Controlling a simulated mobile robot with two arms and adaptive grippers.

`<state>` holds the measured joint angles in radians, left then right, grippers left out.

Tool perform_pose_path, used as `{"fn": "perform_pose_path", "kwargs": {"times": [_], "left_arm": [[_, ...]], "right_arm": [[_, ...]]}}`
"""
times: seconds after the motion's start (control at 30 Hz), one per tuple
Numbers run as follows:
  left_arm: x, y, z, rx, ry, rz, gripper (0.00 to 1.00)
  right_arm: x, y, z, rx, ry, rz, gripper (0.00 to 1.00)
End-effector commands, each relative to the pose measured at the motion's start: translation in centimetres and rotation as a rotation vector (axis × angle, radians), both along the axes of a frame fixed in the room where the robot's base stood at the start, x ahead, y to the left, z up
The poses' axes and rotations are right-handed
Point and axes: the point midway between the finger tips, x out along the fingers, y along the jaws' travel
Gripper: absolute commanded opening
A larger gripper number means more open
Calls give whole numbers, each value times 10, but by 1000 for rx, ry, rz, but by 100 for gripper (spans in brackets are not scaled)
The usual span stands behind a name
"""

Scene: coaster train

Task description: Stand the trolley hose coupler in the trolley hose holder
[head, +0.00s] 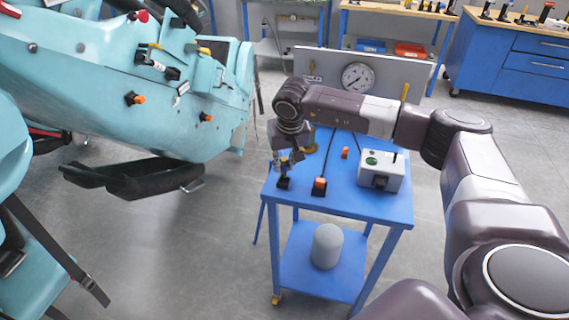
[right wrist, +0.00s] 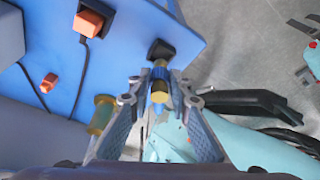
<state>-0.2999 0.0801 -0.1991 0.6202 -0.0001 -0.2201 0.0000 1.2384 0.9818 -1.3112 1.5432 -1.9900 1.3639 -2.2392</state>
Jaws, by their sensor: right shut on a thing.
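My right gripper (head: 289,160) is over the near left corner of the blue trolley (head: 340,205), pointing down. In the right wrist view its fingers (right wrist: 160,92) are shut on the hose coupler (right wrist: 160,75), a slim piece with yellow, dark and blue bands. A small black holder (head: 284,183) sits on the trolley top just below the gripper. It also shows in the right wrist view (right wrist: 160,48), right at the coupler's far end. I cannot tell whether the coupler's end is inside the holder or just above it. My left gripper is not in view.
Beside it stands a black holder with an orange plug (head: 319,185) and a cable. A small orange piece (head: 345,152), a white box (head: 381,171) with a green button and a brass-coloured spool (right wrist: 102,115) are also on top. The turquoise coaster car (head: 130,90) is at left.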

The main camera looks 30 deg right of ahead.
Motion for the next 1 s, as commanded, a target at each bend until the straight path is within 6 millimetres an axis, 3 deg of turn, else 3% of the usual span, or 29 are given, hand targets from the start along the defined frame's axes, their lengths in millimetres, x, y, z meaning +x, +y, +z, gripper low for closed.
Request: {"fn": "perform_pose_path", "kwargs": {"times": [1.0], "left_arm": [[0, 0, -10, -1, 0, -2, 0]], "right_arm": [[0, 0, -12, 1, -1, 0, 0]]}}
